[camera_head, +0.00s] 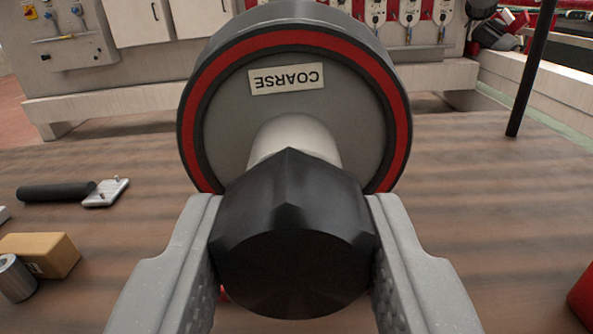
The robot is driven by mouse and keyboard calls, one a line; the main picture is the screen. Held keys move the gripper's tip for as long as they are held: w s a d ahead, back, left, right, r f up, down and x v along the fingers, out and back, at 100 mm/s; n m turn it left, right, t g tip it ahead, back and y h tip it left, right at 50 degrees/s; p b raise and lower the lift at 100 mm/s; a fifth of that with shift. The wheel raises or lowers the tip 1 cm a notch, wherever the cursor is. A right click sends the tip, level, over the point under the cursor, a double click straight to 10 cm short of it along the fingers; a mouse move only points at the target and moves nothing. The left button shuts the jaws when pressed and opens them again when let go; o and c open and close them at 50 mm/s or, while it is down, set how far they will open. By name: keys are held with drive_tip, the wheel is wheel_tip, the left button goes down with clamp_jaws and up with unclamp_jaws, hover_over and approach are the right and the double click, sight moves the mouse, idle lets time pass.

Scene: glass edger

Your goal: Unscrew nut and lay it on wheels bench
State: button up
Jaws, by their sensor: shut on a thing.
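The black hexagonal nut (292,240) fills the lower middle of the head camera view. My gripper (292,250) is shut on the nut, with one grey finger on its left side and one on its right. Behind the nut is a grey wheel (235,130) with a red ring and a dark rim. It carries a label reading COARSE, upside down. A pale rounded hub (293,135) shows between the nut and the wheel face. I cannot tell whether the nut is still on a thread, as its back is hidden.
A brown wooden surface (480,190) spreads behind and below. On its left lie a black-handled tool (60,191), a cardboard box (42,254) and a metal cylinder (16,278). A dark post (531,70) stands at right. A red object (583,298) shows at the lower right edge.

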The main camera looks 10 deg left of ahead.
drive_tip(key=shift+s, duration=0.6)
idle(0.4)
drive_tip(key=shift+s+d+p, duration=0.15)
drive_tip(key=shift+s+p, duration=0.45)
drive_tip(key=shift+s, duration=1.1)
drive_tip(key=p, duration=0.1)
approach(293, 283)
drive_tip(key=s, duration=0.4)
drive_tip(key=shift+s+d, duration=0.25)
drive_tip(key=shift+s, duration=0.15)
